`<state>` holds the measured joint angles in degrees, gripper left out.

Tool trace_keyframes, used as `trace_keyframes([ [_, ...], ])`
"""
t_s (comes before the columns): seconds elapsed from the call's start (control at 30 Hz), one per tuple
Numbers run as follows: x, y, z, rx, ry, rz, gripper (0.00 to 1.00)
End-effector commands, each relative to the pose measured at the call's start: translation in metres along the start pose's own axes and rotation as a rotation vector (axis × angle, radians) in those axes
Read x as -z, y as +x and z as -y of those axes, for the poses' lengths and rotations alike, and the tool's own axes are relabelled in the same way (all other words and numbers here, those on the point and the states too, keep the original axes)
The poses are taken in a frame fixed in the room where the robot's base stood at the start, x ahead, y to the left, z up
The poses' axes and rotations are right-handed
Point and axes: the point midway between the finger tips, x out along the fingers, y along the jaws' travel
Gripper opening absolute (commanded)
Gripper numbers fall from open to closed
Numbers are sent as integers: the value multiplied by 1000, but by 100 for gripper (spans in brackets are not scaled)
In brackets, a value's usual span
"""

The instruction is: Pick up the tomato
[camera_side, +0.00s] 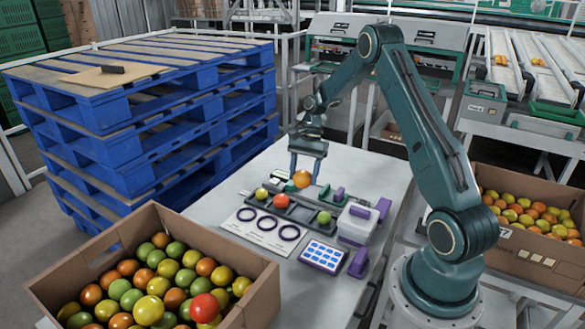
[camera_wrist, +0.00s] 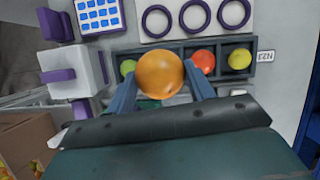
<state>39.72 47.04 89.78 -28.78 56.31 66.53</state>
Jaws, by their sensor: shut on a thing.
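My gripper (camera_side: 303,176) points down and is shut on an orange tomato (camera_side: 302,179). In the wrist view the orange tomato (camera_wrist: 161,74) sits between the two fingers. It appears held above the dark compartment tray (camera_side: 303,214). In the tray are a yellow tomato (camera_side: 262,194), a red tomato (camera_side: 281,201) and a green tomato (camera_side: 324,217). In the side view the compartment between red and green looks empty. In the wrist view the held tomato hides part of the tray and partly covers the green tomato (camera_wrist: 128,68).
In front of the tray lie a white board (camera_side: 245,231) with three dark rings and a blue-dotted pad (camera_side: 324,256). A white box with purple parts (camera_side: 356,224) stands to the right. Cardboard boxes of tomatoes flank the table at front left (camera_side: 262,290) and right (camera_side: 500,178).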

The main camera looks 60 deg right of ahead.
Motion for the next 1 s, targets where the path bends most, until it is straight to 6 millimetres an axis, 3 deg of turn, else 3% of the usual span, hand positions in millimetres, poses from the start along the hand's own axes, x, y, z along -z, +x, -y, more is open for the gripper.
trace_keyframes([
  [0.2,-17,-43,1,4,-1,-3,42],
  [0.4,-28,-69,1,3,0,-1,42],
  [0.6,-33,-80,0,1,0,-1,42],
  [1.0,-34,-82,0,0,0,0,42],
])
